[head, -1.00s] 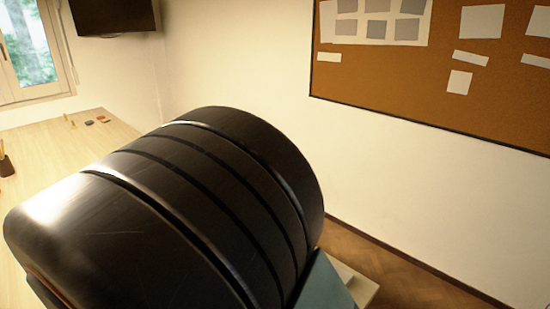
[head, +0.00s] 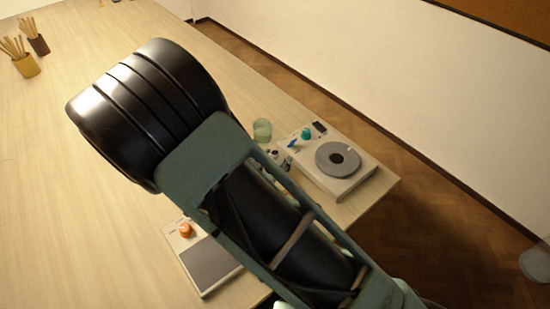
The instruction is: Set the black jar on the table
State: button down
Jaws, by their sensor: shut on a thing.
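The pale wooden table (head: 60,170) fills the left and middle of the head view. My arm stretches over it from the lower right, with a green-grey link and a black ribbed joint at its upper left end. I see no black jar that I can tell apart from my arm. My gripper is not in view; the arm may hide part of the table.
A white device with a grey disc (head: 322,171) sits at the table's right corner beside a greenish glass (head: 262,130). A white device with an orange knob (head: 186,230) lies nearer. Stick-filled yellow (head: 27,66) and brown (head: 39,46) cups stand upper left. The left tabletop is clear.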

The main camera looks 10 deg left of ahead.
jog(key=shift+f, duration=0.15)
jog(key=c, duration=1.2)
grip_release()
jog(key=shift+o, duration=0.2)
jog(key=shift+r, duration=0.25)
jog(key=v, duration=1.2)
jog(key=shift+f+b, duration=0.1)
jog(key=shift+b, duration=0.3)
